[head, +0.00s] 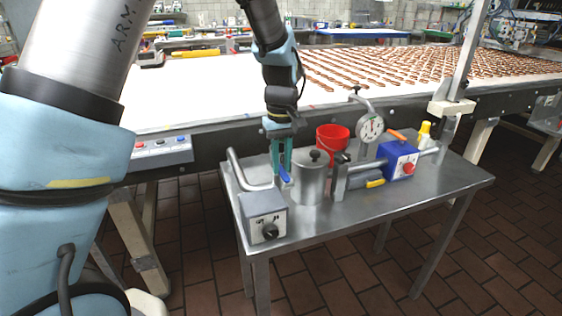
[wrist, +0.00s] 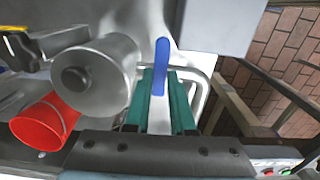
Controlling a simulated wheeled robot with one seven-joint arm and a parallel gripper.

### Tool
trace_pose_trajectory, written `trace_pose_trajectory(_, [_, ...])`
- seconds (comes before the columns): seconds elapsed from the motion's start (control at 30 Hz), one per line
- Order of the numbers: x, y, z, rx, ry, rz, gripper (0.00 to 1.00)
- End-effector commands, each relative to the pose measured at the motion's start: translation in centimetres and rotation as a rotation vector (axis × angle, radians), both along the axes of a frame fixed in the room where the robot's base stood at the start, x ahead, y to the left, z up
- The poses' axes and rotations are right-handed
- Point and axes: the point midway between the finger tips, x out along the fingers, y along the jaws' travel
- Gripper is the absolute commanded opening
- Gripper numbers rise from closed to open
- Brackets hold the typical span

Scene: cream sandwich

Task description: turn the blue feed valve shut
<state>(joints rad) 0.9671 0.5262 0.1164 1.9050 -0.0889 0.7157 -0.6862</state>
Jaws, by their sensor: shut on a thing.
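The blue feed valve (wrist: 161,62) shows in the wrist view as a long blue handle between my fingertips. In the head view its blue handle (head: 286,178) shows just below my fingers, beside the steel pot. My gripper (head: 281,165) points down from above, its green fingers shut on the handle. In the wrist view the green fingers of my gripper (wrist: 163,85) lie on both sides of the handle's near end. The valve's body and pipe joint are mostly hidden in the head view.
A lidded steel pot (head: 312,180) stands close right of my gripper, with a red bucket (head: 333,135) behind. A grey control box (head: 264,217) with a black knob and bent pipe is at the left. A gauge (head: 369,128) and blue box (head: 398,160) stand further right on the steel table (head: 440,182).

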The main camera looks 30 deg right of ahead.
Motion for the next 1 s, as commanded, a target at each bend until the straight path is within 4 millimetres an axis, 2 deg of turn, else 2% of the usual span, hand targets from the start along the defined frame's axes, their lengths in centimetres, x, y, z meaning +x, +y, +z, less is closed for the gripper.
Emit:
trace_pose_trajectory(0.4, [0.07,-0.08,0.04,-0.002,-0.002,0.009,0.0])
trace_pose_trajectory(0.43, [0.06,-0.08,0.04,-0.002,-0.002,0.009,0.26])
trace_pose_trajectory(0.67, [0.04,-0.04,0.02,-0.001,-0.001,0.007,0.52])
trace_pose_trajectory(1.0, [0.05,-0.08,0.5,-0.002,-0.002,0.006,0.53])
